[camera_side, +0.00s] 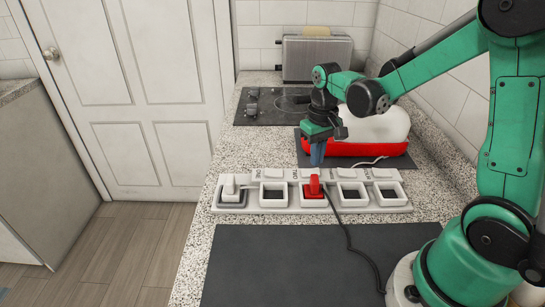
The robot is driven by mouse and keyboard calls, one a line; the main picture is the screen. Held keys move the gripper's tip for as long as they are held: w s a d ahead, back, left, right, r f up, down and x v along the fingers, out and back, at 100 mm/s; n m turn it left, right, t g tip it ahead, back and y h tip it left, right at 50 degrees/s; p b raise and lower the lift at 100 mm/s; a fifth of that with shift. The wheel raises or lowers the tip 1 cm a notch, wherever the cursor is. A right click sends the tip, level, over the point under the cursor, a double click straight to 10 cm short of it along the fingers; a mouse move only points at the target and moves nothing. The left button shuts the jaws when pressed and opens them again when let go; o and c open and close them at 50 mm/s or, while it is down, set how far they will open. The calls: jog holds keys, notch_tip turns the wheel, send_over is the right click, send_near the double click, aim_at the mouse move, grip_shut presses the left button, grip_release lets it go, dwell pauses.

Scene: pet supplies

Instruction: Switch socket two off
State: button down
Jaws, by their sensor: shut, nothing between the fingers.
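A white power strip (258,209) lies across the counter with several sockets in a row, each with a small switch behind it. The second socket from the left (273,195) is empty, with its switch (271,174) behind it. The switch's position is too small to tell, as is any numbering. A white plug (230,185) sits in the leftmost socket, and a red plug (314,187) with a black cord sits in the middle one. My gripper (317,163) points down, shut and empty, just behind the middle socket's switch and right of the second one. Whether it touches the strip cannot be told.
A red and white appliance (377,131) stands behind my gripper on a dark mat. A black cooktop (264,106) and a toaster (317,59) are farther back.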

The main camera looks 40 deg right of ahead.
aim_at(315, 171)
jog(key=shift+f, duration=1.2)
dwell(0.4)
jog(key=shift+r, duration=3.55)
jog(key=s+a+r+n+t, duration=0.3)
jog(key=s+a+t, duration=0.1)
jog(key=a+t, duration=0.3)
jog(key=shift+s+a+r, duration=0.15)
jog(key=shift+s+a, duration=0.05)
jog(key=shift+a, duration=0.75)
